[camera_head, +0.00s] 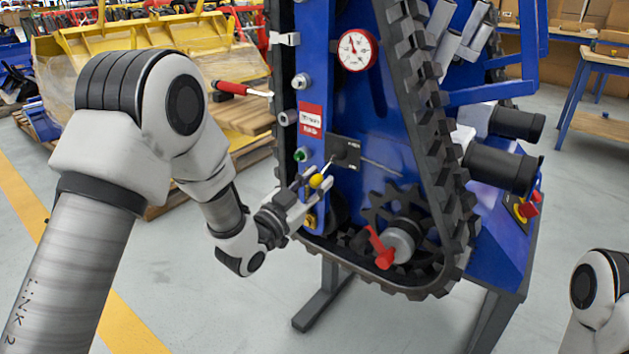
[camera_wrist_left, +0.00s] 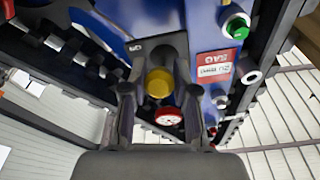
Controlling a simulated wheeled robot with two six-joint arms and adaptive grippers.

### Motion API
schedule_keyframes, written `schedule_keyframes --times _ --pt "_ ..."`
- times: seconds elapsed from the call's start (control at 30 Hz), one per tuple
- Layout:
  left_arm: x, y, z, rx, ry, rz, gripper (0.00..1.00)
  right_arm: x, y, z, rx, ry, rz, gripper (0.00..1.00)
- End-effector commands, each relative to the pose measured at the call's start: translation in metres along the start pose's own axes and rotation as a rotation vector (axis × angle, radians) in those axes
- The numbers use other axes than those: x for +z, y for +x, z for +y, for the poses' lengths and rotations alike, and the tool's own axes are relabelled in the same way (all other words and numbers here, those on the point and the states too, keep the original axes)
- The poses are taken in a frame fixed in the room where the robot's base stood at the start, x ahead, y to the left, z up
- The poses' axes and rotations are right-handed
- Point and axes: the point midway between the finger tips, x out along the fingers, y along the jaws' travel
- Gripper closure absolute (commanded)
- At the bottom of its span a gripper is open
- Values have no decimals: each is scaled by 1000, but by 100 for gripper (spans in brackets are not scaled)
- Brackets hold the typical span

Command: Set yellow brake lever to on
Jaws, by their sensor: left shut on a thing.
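The brake lever has a yellow ball knob (camera_head: 317,181) on a thin rod that runs down and left from a black plate (camera_head: 343,151) on the blue machine side. The plate's markings are too small to read. My left gripper (camera_head: 312,183) is shut on the knob, with a finger on either side of it. The left wrist view also shows the yellow knob (camera_wrist_left: 159,83) between my two dark fingers (camera_wrist_left: 159,108). The black plate (camera_wrist_left: 158,45) lies behind it there. My right gripper is out of the picture.
A black toothed track (camera_head: 425,120) runs around the blue machine. A red handle (camera_head: 381,248) on a hub sits below right of the lever. A red-handled rod (camera_head: 232,88), a green button (camera_head: 301,154) and a gauge (camera_head: 356,49) are above it. Floor shows below left.

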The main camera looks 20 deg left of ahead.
Motion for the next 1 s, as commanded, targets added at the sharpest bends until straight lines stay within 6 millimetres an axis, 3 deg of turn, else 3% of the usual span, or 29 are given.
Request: schedule_keyframes --times 0.27,0.3,0.37,0.77,1.0 --pt "5 -2 4 11 -1 -14 100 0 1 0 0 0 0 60" --pt "5 -2 4 12 -1 -14 65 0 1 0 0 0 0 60" --pt "5 -2 4 12 -1 -14 48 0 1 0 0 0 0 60" --pt "2 -10 1 4 -1 -7 48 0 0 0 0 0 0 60" --pt "3 -65 1 2 -7 -10 48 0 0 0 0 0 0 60"
